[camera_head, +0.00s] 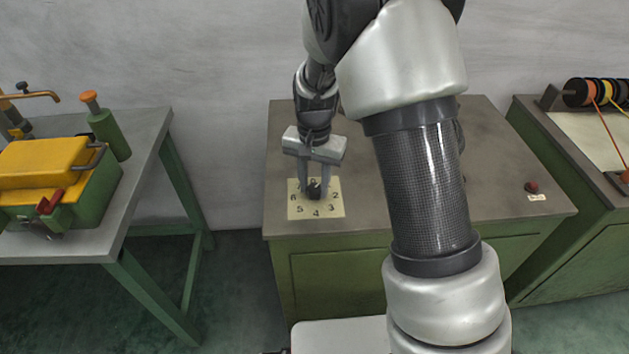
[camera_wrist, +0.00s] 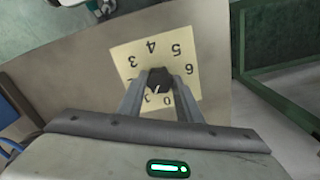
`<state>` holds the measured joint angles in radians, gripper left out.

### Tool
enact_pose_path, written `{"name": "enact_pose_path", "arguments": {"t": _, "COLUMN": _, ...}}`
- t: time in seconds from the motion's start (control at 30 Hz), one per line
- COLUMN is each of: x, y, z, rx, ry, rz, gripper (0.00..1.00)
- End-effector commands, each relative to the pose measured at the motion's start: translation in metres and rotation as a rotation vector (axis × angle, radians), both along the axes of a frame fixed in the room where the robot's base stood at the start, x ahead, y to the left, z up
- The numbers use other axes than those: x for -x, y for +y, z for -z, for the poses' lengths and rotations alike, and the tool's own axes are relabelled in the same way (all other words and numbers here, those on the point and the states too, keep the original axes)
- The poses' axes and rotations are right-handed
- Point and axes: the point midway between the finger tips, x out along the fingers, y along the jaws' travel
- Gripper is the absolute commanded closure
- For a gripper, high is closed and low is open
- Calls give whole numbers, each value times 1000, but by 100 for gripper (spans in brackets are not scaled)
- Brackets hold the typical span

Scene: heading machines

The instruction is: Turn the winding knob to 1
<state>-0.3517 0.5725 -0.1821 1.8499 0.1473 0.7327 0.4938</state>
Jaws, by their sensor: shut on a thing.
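The winding knob (camera_head: 314,190) is small and black, at the middle of a cream dial plate (camera_head: 295,211) on the green cabinet's grey top. My gripper (camera_head: 315,192) points down over the dial with its two fingers on either side of the knob, shut on it. In the wrist view, the dark knob (camera_wrist: 159,79) sits between the fingertips (camera_wrist: 158,86). A pale line on it points toward the gripper side of the dial, near the 0; I cannot tell its exact number. The digits 3 to 6 are clear, while the fingers partly cover the near digits.
A red button (camera_head: 531,187) with a small label is on the right of the same cabinet top (camera_head: 500,160). A table with a yellow and green machine (camera_head: 60,180) stands left. A bench with spools (camera_head: 600,92) stands right.

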Motion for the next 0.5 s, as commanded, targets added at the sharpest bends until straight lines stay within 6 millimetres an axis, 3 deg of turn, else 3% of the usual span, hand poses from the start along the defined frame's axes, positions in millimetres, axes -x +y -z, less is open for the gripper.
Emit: {"name": "enact_pose_path", "arguments": {"t": 0.5, "x": -1, "y": 1, "z": -1, "rx": -1, "ry": -3, "rz": 117, "gripper": 91}}
